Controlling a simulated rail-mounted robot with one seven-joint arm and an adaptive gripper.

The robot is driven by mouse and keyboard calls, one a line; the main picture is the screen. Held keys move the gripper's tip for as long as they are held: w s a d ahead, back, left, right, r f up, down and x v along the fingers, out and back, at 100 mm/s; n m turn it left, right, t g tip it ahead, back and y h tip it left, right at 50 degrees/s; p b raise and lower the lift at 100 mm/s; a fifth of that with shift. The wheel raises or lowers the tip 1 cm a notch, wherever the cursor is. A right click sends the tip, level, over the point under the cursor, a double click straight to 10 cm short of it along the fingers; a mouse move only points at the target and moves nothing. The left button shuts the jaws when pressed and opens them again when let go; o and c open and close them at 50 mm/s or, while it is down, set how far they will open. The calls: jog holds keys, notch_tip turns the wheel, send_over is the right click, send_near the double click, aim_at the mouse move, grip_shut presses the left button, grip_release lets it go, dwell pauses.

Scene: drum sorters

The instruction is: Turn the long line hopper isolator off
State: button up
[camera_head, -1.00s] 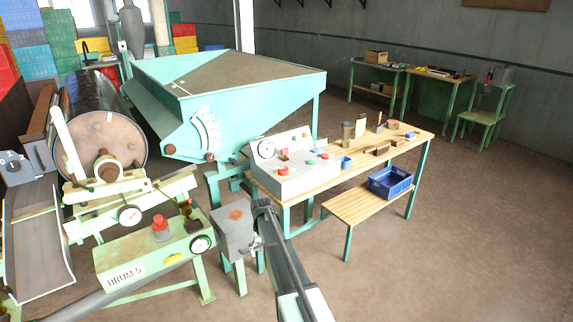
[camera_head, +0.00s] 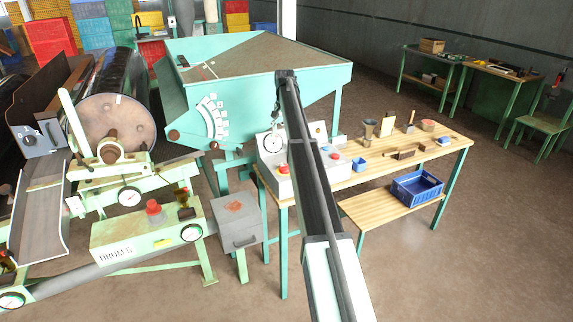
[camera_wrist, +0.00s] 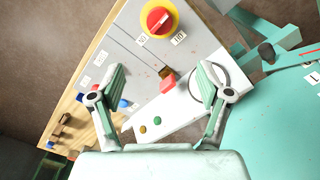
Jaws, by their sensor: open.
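A pale control box (camera_wrist: 185,55) stands on the wooden bench and also shows in the head view (camera_head: 279,190), partly hidden by my arm. In the wrist view a red rotary knob (camera_wrist: 159,19) sits on a yellow disc at the box's far end, its grip slanted. The knob lies beyond the fingertips.
A round white gauge (camera_wrist: 207,80) and green and yellow buttons (camera_wrist: 150,124) are on the box. The teal hopper (camera_head: 262,75) stands close behind it. Small items and a blue crate (camera_head: 417,186) are at the bench's right. A grey box (camera_head: 239,216) stands left.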

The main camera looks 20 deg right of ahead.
aim_at(285, 165)
notch_tip(285, 165, down, 17)
jog(key=p, duration=0.5)
jog(key=shift+d+r, duration=0.1)
jog(key=shift+d, duration=0.05)
jog(key=c, duration=1.2)
